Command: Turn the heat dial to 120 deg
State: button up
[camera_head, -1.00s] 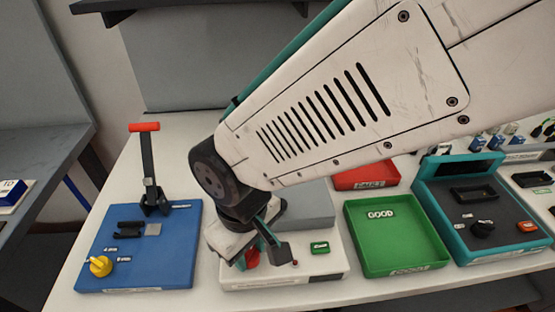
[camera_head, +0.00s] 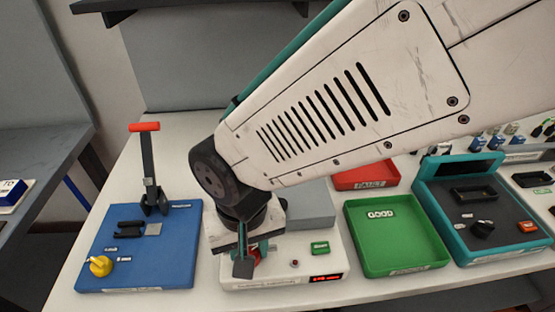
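The white heating unit (camera_head: 336,262) stands at the front middle of the table. Its small red display (camera_head: 326,278) is lit, but I cannot read the figures surely. A red part, apparently the heat dial (camera_head: 257,257), shows at the unit's left end, mostly hidden by my gripper. My gripper (camera_head: 251,259) points down over that end, with one dark finger in front of the red part. The other finger is largely hidden, so I cannot tell whether the fingers grip the dial.
A blue press base (camera_head: 160,270) with a yellow knob (camera_head: 100,265) stands left. A green tray (camera_head: 400,262), red tray (camera_head: 350,182) and teal station (camera_head: 455,240) are right.

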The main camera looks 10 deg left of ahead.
aim_at(249, 250)
jog(key=shift+w+a+r, duration=0.1)
jog(key=o, duration=1)
jog(key=shift+c, duration=0.2)
notch_tip(249, 250, up, 8)
jog(key=shift+f, duration=0.15)
